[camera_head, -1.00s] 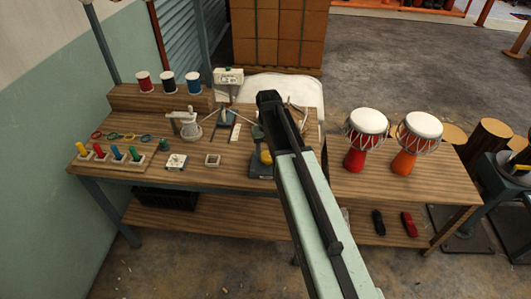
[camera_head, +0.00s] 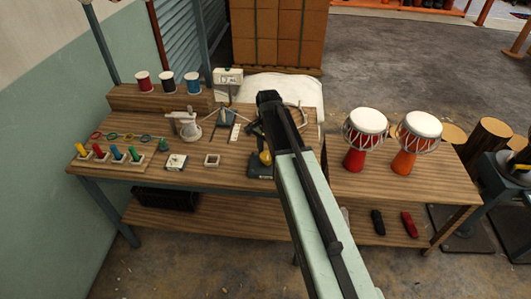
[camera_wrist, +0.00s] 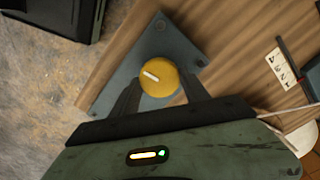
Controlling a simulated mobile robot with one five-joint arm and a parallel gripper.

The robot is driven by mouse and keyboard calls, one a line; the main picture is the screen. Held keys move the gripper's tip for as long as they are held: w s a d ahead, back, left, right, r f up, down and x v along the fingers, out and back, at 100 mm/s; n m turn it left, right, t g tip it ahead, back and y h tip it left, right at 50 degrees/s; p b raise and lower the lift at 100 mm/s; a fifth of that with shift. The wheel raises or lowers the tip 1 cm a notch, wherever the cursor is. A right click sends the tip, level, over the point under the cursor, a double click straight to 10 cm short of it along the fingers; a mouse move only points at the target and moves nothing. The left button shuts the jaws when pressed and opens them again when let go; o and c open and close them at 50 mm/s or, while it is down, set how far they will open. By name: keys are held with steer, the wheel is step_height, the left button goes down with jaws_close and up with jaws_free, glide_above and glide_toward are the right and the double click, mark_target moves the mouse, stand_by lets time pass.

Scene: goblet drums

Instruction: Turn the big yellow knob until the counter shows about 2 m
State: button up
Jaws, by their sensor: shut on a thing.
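The big yellow knob (camera_wrist: 160,78) sits on a grey-blue plate (camera_wrist: 150,45) in the wrist view, with a white mark across its top. My gripper (camera_wrist: 161,86) is shut on the knob, one dark finger on each side. In the head view the knob (camera_head: 266,157) shows as a small yellow patch beside my arm, which hides part of the area. The counter (camera_head: 229,76) is a white box on a stand at the back of the bench. Its display has dark characters too small to read surely.
The wooden bench (camera_head: 225,178) holds coloured pegs, rings and small fittings at left. Thread spools (camera_head: 168,82) stand on a raised shelf behind. Two goblet drums (camera_head: 365,135) stand to the right of my arm. A numbered strip (camera_wrist: 282,68) lies right of the plate.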

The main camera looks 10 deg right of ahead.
steer(key=m, duration=0.5)
steer(key=shift+w+a, duration=0.1)
steer(key=shift+a, duration=0.1)
steer(key=shift+m, duration=0.4)
steer(key=o, duration=1.4)
steer(key=shift+c, duration=0.2)
steer(key=shift+d, duration=0.1)
steer(key=shift+r, duration=0.1)
